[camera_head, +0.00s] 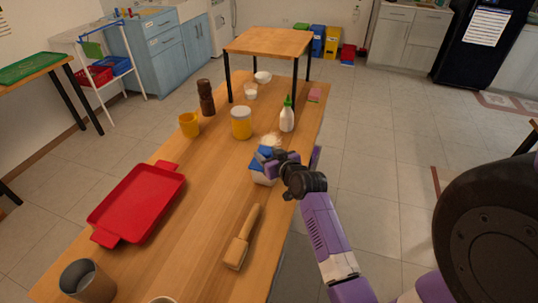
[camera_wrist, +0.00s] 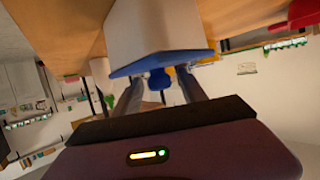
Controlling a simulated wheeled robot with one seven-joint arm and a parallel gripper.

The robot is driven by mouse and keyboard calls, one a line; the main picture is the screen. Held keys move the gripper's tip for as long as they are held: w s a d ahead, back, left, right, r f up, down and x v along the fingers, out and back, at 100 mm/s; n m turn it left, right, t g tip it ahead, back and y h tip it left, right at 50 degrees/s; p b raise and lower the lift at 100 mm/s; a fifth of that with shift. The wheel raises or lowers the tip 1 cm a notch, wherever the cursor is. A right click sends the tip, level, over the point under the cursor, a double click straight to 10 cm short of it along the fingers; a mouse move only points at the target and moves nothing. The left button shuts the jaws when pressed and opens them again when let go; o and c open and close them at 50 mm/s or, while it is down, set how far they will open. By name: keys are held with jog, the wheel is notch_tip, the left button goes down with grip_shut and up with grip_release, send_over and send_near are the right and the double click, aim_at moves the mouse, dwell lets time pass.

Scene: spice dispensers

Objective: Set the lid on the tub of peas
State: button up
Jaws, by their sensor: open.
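A white tub (camera_head: 260,178) stands near the right edge of the wooden table, with a blue lid (camera_head: 264,152) over its top. The wrist view shows the white tub (camera_wrist: 155,28) upside down in the picture, with the blue lid (camera_wrist: 140,66) across its mouth. I cannot tell whether the lid is fully seated. The lid's blue knob (camera_wrist: 159,80) lies between the fingers of my gripper (camera_wrist: 159,76). My gripper (camera_head: 274,160) is open at the lid, with a finger on either side of the knob. The tub's contents are hidden, and my gripper covers part of it in the head view.
A yellow jar (camera_head: 241,123), a green-capped bottle (camera_head: 287,115), a yellow mug (camera_head: 189,124) and a pepper mill (camera_head: 206,97) stand beyond. A metal cup (camera_head: 88,281) is at the near left.

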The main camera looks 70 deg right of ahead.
jog(key=shift+s+a+r+p, duration=0.1)
jog(key=shift+s+r+p, duration=0.05)
jog(key=shift+r+p, duration=0.2)
jog(key=b+v, duration=0.1)
jog(key=v, duration=1.1)
jog(key=s+a+f+n+t+y, duration=0.1)
jog(key=a+n+y, duration=0.1)
jog(key=a, duration=0.8)
jog(key=s+a+f+n+t+y, duration=0.1)
jog(key=s+a+f, duration=0.1)
jog(key=a, duration=0.9)
jog(key=s+a+r+n+t+y, duration=0.2)
jog(key=s+a+r+n+y, duration=0.3)
jog(key=s+a, duration=0.6)
jog(key=a+r+y, duration=0.1)
jog(key=a+r, duration=0.1)
jog(key=a, duration=0.1)
jog(key=shift+r, duration=0.1)
